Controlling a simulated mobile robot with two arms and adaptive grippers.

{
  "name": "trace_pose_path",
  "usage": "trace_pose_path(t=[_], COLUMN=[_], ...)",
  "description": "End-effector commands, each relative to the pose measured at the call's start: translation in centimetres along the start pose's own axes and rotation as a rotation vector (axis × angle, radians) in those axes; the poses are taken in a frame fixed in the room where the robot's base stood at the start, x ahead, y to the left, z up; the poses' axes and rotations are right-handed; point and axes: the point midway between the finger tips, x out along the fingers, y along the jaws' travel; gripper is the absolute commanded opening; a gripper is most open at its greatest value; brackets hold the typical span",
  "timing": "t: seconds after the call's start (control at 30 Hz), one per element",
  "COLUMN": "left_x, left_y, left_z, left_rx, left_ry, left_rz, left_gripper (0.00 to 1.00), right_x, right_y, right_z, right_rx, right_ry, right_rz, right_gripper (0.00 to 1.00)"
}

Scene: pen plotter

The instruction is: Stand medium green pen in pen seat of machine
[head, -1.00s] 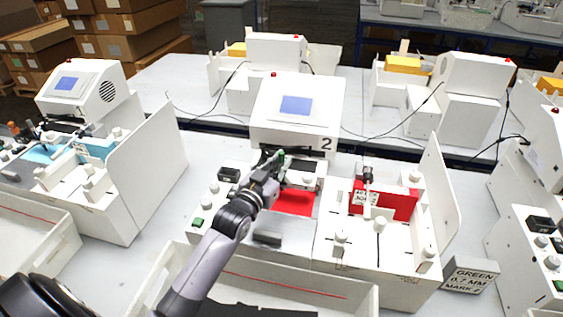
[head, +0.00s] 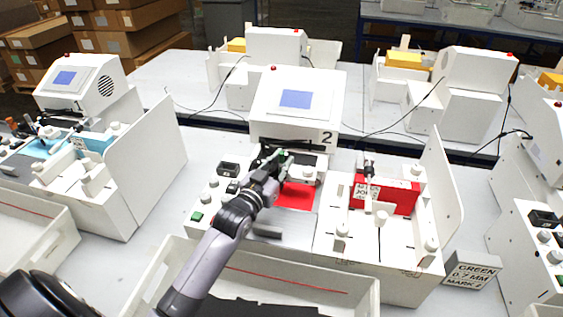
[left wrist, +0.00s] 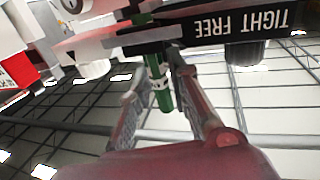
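The plotter marked 2 (head: 298,100) stands in the middle of the head view. My left gripper (head: 279,163) is at its front, over the back of the red bed (head: 296,197). The green pen (head: 284,156) shows only as a small patch there. The pen passes by the black pen-seat part lettered TIGHT FREE (left wrist: 235,30). How deep it sits in the seat is unclear. My right gripper is out of view.
A red block (head: 397,197) with a small sign stands right of the bed. A tall white side panel (head: 439,190) is beyond it. A sign reading GREEN 0.7 MM (head: 472,272) stands at the right. An open white bin (head: 365,297) is in front.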

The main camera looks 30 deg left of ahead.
Motion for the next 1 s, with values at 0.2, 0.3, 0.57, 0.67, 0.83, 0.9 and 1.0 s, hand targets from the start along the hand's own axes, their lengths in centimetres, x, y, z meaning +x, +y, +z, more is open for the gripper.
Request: trace_pose_path(t=[0.2,0.3,0.57,0.67,0.83,0.9,1.0], left_x=[0.0,0.0,-0.3,-1.4,-4.5,-6.0,-7.9], left_y=[0.0,0.0,0.0,0.0,0.0,0.0,0.0], left_z=[0.0,0.0,0.0,0.1,0.2,0.1,0.1], left_rx=[0.0,0.0,0.0,0.0,0.0,0.0,0.0], left_ry=[0.0,0.0,-0.001,-0.002,-0.004,-0.003,-0.004], left_rz=[0.0,0.0,0.0,0.0,0.0,0.0,-0.001], left_gripper=[0.34,0.34,0.34,0.34,0.34,0.34,0.34], right_x=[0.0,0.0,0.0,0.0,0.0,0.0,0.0], right_y=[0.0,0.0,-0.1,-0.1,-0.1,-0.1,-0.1], right_z=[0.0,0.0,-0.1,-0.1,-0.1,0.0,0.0], right_rx=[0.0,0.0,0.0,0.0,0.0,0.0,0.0], right_ry=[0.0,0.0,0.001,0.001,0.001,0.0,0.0], right_rz=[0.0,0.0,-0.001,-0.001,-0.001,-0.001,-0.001], right_gripper=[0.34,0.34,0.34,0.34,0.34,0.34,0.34])
